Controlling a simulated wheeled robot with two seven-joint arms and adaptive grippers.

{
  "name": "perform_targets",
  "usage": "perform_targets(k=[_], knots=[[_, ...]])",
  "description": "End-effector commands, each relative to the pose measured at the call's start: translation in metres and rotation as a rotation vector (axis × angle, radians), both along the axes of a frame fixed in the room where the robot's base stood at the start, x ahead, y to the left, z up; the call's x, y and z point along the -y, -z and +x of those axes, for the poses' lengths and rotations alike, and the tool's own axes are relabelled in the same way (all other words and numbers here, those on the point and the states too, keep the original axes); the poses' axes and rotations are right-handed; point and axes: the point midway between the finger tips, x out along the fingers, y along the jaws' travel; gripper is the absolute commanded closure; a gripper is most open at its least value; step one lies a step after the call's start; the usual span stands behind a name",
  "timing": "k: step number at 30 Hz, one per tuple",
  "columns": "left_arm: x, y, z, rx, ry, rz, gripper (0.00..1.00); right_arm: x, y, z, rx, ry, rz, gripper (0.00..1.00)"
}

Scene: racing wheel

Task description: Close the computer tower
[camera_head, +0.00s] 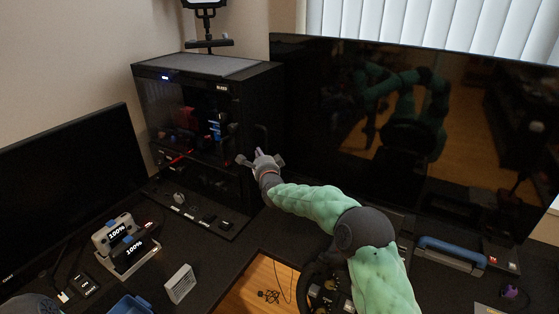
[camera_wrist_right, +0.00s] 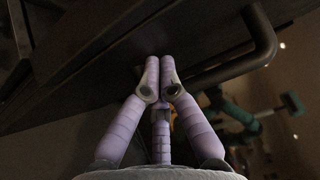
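The computer tower (camera_head: 205,66) is a black case with a grey top. It stands upright at the back of the desk, left of the large screen. Lit parts show inside it, with red and blue colours. A dark panel or side face (camera_head: 262,105) forms its right part; I cannot tell how far any panel stands open. My right gripper (camera_head: 258,158) is at the tower's lower right edge. In the right wrist view, its purple fingers (camera_wrist_right: 161,72) have their tips together, close to a dark surface and a bent dark bar (camera_wrist_right: 235,68). No held object shows. My left gripper is not in view.
A large dark screen (camera_head: 330,110) stands right of the tower and a monitor (camera_head: 65,185) at left. Controllers on a stand (camera_head: 122,245), a small white box (camera_head: 180,283) and a blue tray (camera_head: 130,305) are in front.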

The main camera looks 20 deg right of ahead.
Motion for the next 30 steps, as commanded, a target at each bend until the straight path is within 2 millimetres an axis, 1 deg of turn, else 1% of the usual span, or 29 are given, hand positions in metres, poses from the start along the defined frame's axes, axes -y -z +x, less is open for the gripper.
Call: perform_targets(k=[1,3,9,12,19,30], knots=[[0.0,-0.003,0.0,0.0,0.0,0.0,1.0,-0.012,0.0,0.01,-0.002,-0.007,0.0,1.0],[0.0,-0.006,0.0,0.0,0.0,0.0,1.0,-0.021,0.0,0.02,-0.002,-0.007,-0.001,1.0],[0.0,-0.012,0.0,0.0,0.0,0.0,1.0,-0.04,0.0,0.043,-0.002,-0.005,-0.001,1.0],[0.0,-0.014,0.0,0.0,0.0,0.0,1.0,-0.045,0.0,0.051,-0.002,-0.003,0.0,1.0],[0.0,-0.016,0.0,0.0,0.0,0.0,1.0,-0.052,0.0,0.06,-0.002,-0.001,0.001,1.0],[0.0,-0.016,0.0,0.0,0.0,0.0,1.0,-0.053,-0.001,0.061,0.0,-0.001,0.0,1.0]])
